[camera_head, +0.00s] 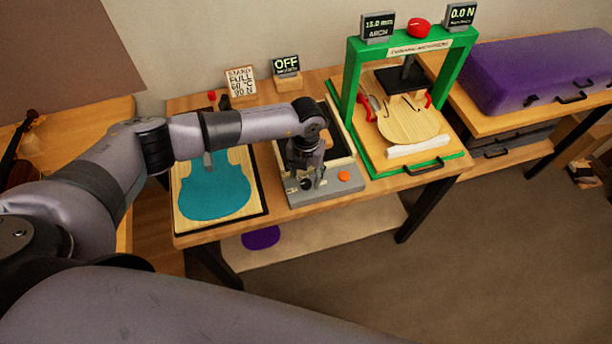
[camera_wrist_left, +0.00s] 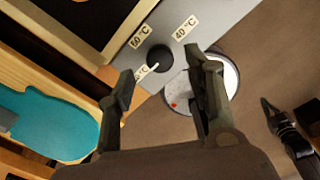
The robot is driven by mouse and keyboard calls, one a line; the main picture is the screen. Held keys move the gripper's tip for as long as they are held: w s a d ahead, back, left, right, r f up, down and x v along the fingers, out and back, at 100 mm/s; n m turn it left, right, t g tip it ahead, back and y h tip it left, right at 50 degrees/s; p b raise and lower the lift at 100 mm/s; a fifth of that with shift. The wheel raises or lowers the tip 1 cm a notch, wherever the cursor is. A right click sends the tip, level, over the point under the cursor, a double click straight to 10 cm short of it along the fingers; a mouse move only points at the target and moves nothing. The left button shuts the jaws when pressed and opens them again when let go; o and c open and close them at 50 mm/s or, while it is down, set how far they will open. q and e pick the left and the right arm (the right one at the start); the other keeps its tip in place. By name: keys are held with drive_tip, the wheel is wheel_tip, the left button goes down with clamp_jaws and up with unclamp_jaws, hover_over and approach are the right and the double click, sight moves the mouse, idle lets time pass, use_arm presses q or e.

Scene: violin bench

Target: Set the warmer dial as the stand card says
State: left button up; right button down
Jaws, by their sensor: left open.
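The stand card (camera_head: 241,82) stands at the back of the bench; its small text seems to read full, 60 °C and 90 N. The warmer's grey panel (camera_head: 325,187) is at the bench front. Its round black dial (camera_wrist_left: 160,58) shows in the left wrist view, with a 60 °C label (camera_wrist_left: 139,37), a 40 °C label (camera_wrist_left: 185,28) and a third label partly hidden. The warmer display (camera_head: 286,65) reads OFF. My left gripper (camera_head: 306,182) is open above the panel; its fingers (camera_wrist_left: 165,80) are apart, with the dial visible beyond them. What seems my right gripper (camera_wrist_left: 283,122) is at the right edge.
A teal violin-shaped piece (camera_head: 215,190) lies on a board left of the warmer. An orange button (camera_head: 344,176) is on the panel's right. A green press frame (camera_head: 352,85) with a wooden plate (camera_head: 410,124) stands to the right, and a purple case (camera_head: 540,70) beyond it.

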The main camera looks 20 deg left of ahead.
sight(306, 183)
use_arm(q)
drive_tip(key=shift+f, duration=1.7)
drive_tip(key=shift+c, duration=0.5)
clamp_jaws()
